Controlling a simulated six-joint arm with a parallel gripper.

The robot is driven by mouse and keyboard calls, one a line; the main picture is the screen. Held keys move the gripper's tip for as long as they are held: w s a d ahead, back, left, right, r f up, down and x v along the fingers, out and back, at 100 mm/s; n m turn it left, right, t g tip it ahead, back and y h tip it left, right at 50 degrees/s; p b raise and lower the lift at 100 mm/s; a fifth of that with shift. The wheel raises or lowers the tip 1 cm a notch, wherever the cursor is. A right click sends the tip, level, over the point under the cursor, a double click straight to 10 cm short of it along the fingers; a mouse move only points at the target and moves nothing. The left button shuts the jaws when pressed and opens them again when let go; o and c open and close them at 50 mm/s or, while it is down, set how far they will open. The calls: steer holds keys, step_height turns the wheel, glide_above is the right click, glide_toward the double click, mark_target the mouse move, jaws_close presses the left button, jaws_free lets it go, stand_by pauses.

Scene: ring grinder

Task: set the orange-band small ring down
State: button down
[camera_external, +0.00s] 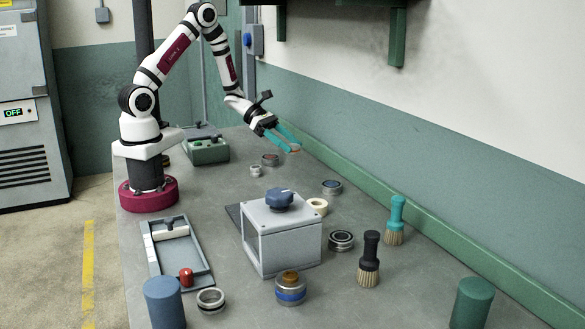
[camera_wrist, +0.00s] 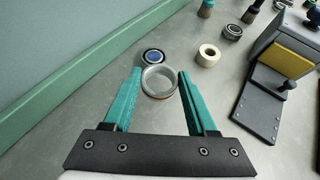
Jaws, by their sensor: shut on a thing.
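In the external view my gripper (camera_external: 290,141) reaches out over the far part of the bench, near the wall.
A blue-centred ring (camera_external: 332,187), a cream ring (camera_external: 317,206) and a dark ring (camera_external: 341,241) stand nearby.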

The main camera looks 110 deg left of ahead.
steer(key=w+d+r+m+g+h, duration=0.1)
steer(key=w+d+m+h, duration=0.3)
steer(key=w+d, duration=2.05)
glide_above(365, 220)
step_height(365, 220, down, 7)
steer(key=shift+d+r, duration=0.1)
step_height(365, 220, down, 3)
steer(key=shift+f, duration=0.5)
steer(key=shift+c, duration=1)
jaws_free()
steer(key=shift+f, duration=0.1)
